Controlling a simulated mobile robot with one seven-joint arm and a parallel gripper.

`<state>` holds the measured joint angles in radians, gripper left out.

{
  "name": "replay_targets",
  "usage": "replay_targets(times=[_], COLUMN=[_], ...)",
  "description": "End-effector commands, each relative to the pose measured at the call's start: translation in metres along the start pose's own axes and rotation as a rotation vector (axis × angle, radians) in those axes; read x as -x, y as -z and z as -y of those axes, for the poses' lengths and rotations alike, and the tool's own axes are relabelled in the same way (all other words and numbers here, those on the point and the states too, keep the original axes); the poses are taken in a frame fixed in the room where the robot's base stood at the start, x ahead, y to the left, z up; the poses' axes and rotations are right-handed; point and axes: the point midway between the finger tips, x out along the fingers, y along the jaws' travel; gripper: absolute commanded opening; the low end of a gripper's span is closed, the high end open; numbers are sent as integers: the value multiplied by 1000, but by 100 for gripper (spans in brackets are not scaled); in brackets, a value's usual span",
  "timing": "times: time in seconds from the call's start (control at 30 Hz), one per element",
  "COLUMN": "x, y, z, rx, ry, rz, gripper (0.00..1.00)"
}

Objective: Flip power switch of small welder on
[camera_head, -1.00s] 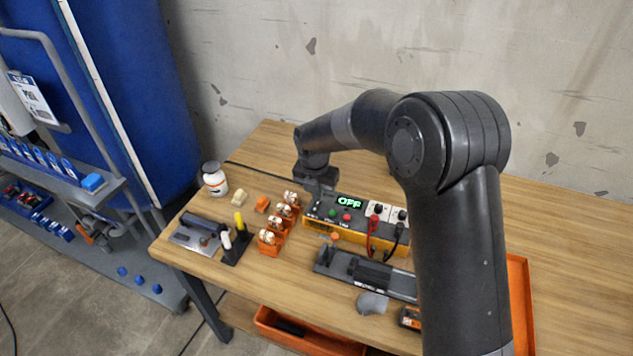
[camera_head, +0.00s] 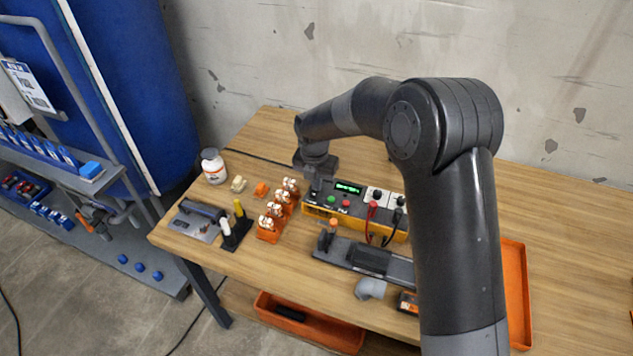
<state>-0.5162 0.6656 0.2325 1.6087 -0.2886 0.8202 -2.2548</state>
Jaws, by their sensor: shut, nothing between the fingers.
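The small welder (camera_head: 322,213) is a yellow box with a dark top panel, standing on the wooden bench. Its display (camera_head: 348,188) shows a small green word, too small to read surely. A green button (camera_head: 331,199) and a red button (camera_head: 346,204) sit below the display. Red and black cables come from its right part. My gripper (camera_head: 315,188) is shut and empty, pointing down at the left end of the welder's panel. It hides the power switch area, so I cannot tell the switch's position or whether the fingers touch it.
Orange blocks with copper fittings (camera_head: 273,220) stand left of the welder. A dark clamp fixture (camera_head: 365,257) and a grey elbow (camera_head: 370,288) lie in front. A white jar (camera_head: 213,166) stands at the back left. Bare bench lies behind the welder. An orange tray (camera_head: 515,290) is at right.

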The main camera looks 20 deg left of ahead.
Motion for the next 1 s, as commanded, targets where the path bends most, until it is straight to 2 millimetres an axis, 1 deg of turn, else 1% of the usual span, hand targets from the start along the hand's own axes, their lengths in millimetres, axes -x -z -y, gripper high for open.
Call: replay_targets(times=[0.03,0.3,0.63,0.73,0.87,0.97,1.0], x=[-2,2,3,7,23,44,54], y=[4,16,16,16,16,17,17], z=[0,0,0,0,0,0,0], rx=[2,2,1,1,0,0,0], ry=[3,3,2,1,0,-1,-1], rz=[-7,-7,-5,-4,-2,-1,-1], gripper=[0,0,0,0,0,0,0])
